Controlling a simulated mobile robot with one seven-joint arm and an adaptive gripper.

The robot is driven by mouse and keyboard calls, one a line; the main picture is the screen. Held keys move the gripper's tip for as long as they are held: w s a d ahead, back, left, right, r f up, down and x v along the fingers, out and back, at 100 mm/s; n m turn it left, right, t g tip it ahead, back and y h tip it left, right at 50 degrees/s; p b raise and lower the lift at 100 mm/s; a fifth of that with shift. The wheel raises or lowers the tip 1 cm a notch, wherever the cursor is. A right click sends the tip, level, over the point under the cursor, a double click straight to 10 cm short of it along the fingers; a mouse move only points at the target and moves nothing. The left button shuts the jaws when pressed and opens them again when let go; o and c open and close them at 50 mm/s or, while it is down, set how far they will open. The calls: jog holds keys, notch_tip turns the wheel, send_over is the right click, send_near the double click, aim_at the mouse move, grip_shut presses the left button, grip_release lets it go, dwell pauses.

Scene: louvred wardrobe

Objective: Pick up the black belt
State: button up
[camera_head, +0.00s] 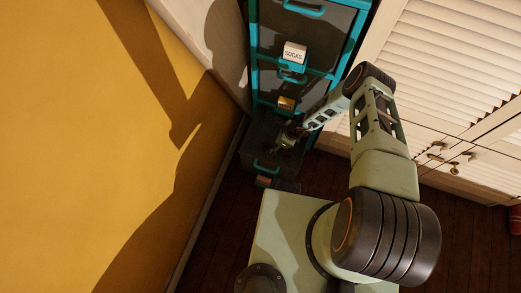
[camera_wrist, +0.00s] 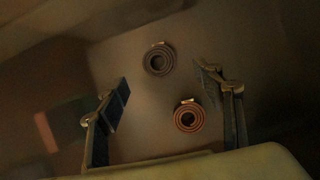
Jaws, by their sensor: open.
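The black belt (camera_wrist: 159,59) lies as a dark coil with a pale buckle on the drawer floor in the wrist view, towards the far side. A brown belt (camera_wrist: 189,117), also coiled, lies nearer and to its right. My gripper (camera_wrist: 163,77) is open, its two fingers spread left and right of the coils with nothing between them in its grasp. In the head view my gripper (camera_head: 288,138) reaches down into the open bottom drawer (camera_head: 265,166). The belts cannot be made out there.
Teal-framed drawers rise above, one with a SOCKS label (camera_head: 294,53) and one with an orange label (camera_head: 286,103). A yellow wall (camera_head: 90,140) stands at the left. White louvred doors (camera_head: 450,60) stand at the right. The drawer walls close in around my gripper.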

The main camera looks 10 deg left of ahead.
aim_at(268, 147)
jog(key=shift+b+x, duration=1)
jog(key=b+x, duration=0.3)
jog(key=x, duration=0.1)
jog(key=shift+s+d+f, duration=0.15)
jog(key=shift+s+f, duration=0.05)
jog(key=shift+w+a+f+b, duration=0.1)
jog(key=shift+a+f+b, duration=0.2)
jog(key=shift+f+b, duration=0.55)
jog(key=shift+r, duration=0.3)
jog(key=shift+c, duration=0.4)
jog(key=c, duration=1.2)
jog(key=shift+r, duration=0.15)
